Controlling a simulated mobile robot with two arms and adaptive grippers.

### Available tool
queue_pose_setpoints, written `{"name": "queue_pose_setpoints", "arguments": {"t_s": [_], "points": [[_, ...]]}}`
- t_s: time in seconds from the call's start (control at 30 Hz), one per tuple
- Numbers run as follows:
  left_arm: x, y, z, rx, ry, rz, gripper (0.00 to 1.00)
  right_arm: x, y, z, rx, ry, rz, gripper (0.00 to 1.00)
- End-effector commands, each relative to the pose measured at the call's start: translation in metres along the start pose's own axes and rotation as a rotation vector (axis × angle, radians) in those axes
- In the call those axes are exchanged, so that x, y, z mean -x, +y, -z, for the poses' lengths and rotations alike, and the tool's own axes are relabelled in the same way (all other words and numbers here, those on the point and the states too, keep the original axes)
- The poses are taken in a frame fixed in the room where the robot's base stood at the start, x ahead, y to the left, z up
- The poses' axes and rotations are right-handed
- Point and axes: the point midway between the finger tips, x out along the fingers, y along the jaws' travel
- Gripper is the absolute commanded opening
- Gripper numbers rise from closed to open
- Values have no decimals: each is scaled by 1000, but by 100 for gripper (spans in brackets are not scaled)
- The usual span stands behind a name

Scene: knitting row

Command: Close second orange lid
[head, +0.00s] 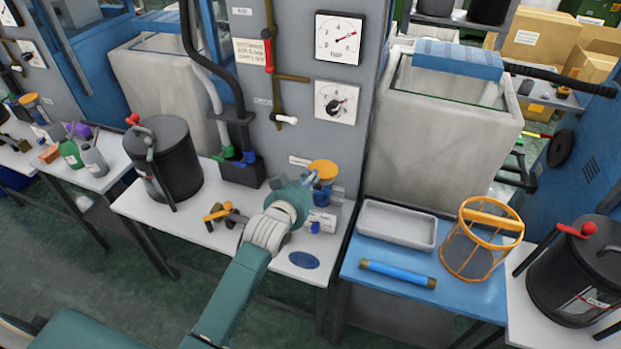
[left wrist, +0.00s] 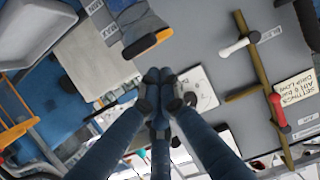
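An orange lid (head: 322,168) sits at the top of a blue-grey jar (head: 322,192) at the back of the white table, against the grey panel. I cannot tell whether this lid is fully closed. The orange lid (left wrist: 149,42) and its jar (left wrist: 138,20) also show in the left wrist view, just beyond my fingertips. Another orange lid (head: 28,98) is on a container at the far left. My left gripper (head: 312,179) is beside the jar's lid, on its left. In the left wrist view its fingertips (left wrist: 158,76) are together with nothing visible between them. My right gripper is out of view.
A black canister (head: 168,158) stands left on the white table (head: 190,235). A grey tray (head: 397,225), blue tube (head: 398,273) and orange-framed basket (head: 480,240) occupy the blue table.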

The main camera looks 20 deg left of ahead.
Motion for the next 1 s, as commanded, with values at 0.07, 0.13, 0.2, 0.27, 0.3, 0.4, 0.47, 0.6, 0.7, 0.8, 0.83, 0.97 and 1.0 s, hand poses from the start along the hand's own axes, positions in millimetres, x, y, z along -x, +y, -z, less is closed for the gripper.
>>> {"name": "queue_pose_setpoints", "arguments": {"t_s": [0.07, 0.13, 0.2, 0.27, 0.3, 0.4, 0.47, 0.6, 0.7, 0.8, 0.83, 0.97, 1.0], "points": [[-2, 0, -5, 1, 3, 0, 0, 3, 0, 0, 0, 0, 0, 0], [-3, 0, -10, 1, 3, 0, 0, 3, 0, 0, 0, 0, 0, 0], [-4, 0, -12, 1, 5, 0, 0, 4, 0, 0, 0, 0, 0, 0], [-4, 0, -14, 0, 6, 0, 0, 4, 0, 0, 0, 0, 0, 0], [-4, 0, -14, 0, 6, 0, 0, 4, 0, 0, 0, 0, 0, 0], [-4, 0, -14, 0, 5, 1, 0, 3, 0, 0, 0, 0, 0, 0], [-4, 0, -14, 0, 5, 1, 0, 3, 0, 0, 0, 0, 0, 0], [-5, 0, -20, 0, 3, 1, 0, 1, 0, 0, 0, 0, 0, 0], [-7, 0, -32, 0, 2, 0, 0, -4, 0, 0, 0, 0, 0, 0], [-7, 0, -36, 0, 3, 0, 0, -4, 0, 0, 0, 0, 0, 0], [-7, 0, -36, 0, 2, 0, 0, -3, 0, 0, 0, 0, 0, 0], [-7, 0, -38, 0, -3, 0, 0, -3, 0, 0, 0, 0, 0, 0], [-7, 0, -38, 0, -4, 0, 0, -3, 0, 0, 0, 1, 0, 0]]}}
